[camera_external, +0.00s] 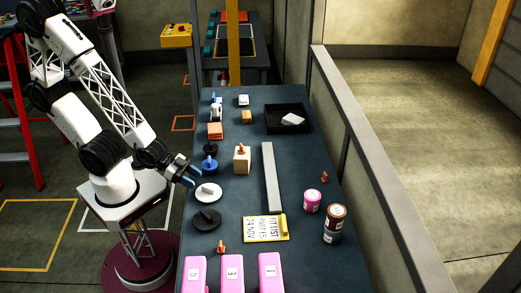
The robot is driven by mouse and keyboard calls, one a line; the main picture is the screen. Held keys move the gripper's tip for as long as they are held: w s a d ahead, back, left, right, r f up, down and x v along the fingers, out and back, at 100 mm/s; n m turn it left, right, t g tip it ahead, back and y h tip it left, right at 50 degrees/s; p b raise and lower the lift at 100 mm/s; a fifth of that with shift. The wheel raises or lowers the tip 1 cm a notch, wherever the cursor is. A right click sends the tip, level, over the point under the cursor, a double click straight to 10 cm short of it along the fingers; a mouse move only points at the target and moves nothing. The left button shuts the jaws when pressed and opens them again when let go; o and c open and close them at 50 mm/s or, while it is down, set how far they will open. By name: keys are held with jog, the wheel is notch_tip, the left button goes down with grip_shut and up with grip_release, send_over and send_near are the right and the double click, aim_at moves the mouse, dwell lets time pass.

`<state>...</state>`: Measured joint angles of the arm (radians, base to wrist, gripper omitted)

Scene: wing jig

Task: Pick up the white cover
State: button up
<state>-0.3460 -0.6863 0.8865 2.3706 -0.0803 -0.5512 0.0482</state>
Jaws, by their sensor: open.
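The white cover (207,193), a round disc with a small raised knob, lies flat on the dark table (245,205) near its left edge. My gripper (191,177) is at the table's left edge, a little behind and to the left of the white cover. It is apart from the cover, with its blue-tipped jaws open and nothing visible between them.
A black cover (206,220) lies just in front of the white one. A blue-and-black knobbed part (209,163) stands behind it. A wooden block (242,160), a long grey bar (269,177) and a yellow-edged sign (265,229) are to the right. Pink boxes (232,275) stand at the front.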

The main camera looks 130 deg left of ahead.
aim_at(204, 187)
jog(key=shift+x, duration=2.55)
grip_shut()
